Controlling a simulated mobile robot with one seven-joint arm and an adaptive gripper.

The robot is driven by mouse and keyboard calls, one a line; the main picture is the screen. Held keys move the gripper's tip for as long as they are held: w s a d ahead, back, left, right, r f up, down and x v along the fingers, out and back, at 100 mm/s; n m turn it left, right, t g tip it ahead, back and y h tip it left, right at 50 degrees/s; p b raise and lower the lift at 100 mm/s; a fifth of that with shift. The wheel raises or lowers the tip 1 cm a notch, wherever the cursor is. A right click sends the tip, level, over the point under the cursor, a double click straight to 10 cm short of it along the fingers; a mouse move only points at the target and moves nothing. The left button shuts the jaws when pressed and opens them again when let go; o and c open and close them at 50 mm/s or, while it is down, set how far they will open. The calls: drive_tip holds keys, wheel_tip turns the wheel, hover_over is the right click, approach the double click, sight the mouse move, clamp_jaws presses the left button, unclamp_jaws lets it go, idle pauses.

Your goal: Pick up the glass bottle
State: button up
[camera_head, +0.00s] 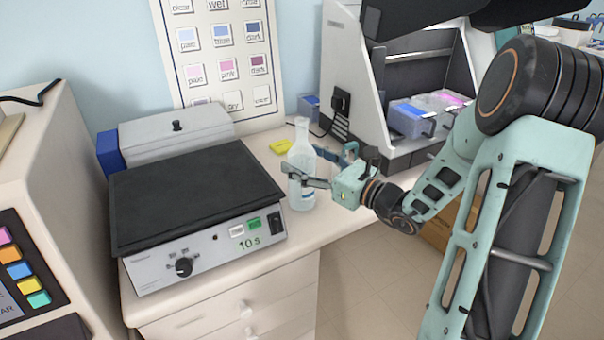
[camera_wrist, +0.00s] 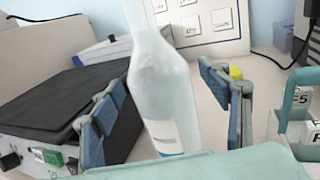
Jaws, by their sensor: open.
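The glass bottle (camera_head: 301,160) is clear and pale with a narrow neck and a white and blue label. It stands upright on the white counter, just right of the black-topped shaker. My gripper (camera_head: 318,168) is at the bottle's body, reaching in from the right. In the wrist view my gripper (camera_wrist: 165,110) is open, with one blue-padded finger on each side of the bottle (camera_wrist: 160,85). Gaps show between the bottle and both fingers there. The bottle's base is hidden in the wrist view by the gripper body.
The shaker (camera_head: 195,190) with a "10 s" display stands close left of the bottle. A grey box (camera_head: 175,135) sits behind it. A yellow item (camera_head: 280,147) lies behind the bottle. A hooded cabinet (camera_head: 350,90) with trays stands at the back right. The counter's front edge is near.

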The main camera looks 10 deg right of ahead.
drive_tip(key=shift+w+a, duration=0.35)
drive_tip(key=shift+w, duration=0.05)
clamp_jaws()
